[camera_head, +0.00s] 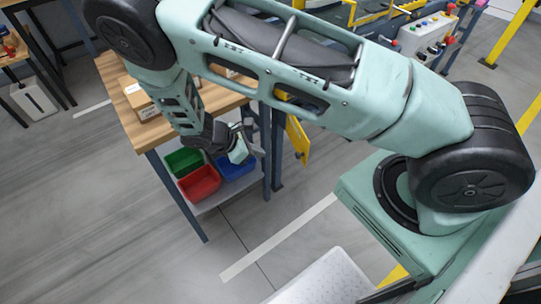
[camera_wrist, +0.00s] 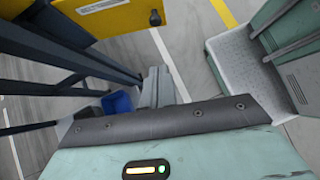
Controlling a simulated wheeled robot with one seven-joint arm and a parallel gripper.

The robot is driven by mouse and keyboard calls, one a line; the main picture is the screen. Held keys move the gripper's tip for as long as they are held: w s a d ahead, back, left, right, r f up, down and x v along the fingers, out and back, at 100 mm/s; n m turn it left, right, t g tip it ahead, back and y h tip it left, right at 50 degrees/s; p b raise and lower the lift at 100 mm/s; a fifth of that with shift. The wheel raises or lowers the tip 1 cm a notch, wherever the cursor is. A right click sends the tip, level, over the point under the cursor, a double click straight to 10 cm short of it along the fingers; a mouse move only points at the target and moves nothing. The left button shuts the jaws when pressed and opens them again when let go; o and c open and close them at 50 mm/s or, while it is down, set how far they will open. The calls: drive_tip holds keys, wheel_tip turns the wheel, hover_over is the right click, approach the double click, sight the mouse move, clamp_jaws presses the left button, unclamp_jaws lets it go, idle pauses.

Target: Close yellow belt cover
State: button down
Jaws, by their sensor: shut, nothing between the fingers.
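The yellow belt cover (camera_head: 298,138) hangs as a narrow yellow panel by a dark blue post, just right of the wooden bench. Part of it is hidden behind my arm in the head view. In the wrist view my gripper (camera_wrist: 158,85) is shut and empty, below and right of the cover.
A wooden bench (camera_head: 118,88) carries boxes. Green (camera_head: 184,161), red (camera_head: 199,184) and blue (camera_head: 237,168) bins sit on its lower shelf. Dark bench legs (camera_wrist: 75,45) stand left of my gripper in the wrist view. A control box (camera_head: 428,35) is at the back right. Floor lies open in front.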

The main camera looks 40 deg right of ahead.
drive_tip(key=d+r+p+x, duration=0.2)
drive_tip(key=x, duration=1)
drive_tip(key=shift+s, duration=0.3)
drive_tip(key=shift+f, duration=0.15)
